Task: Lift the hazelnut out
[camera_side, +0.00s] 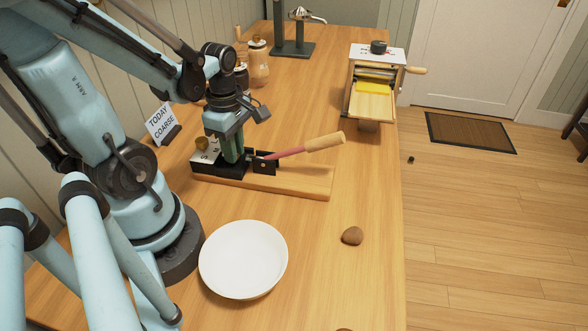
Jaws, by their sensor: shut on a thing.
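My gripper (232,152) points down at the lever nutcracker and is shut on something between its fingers. The thing it holds is hidden, and I cannot make out a hazelnut there. The nutcracker has a black metal body (264,165) and a red lever with a wooden handle (324,142) that slants up to the right. It is mounted on a wooden board (300,184). A brown rounded nut-like thing (352,236) lies on the table to the right, apart from my gripper.
A white bowl (243,259) stands in front of the board. A brass knob (201,144) on a white plate and a "TODAY COARSE" card (161,124) are left of my gripper. Jars (257,63) and a roller machine (374,84) stand farther back. The table's right side is mostly clear.

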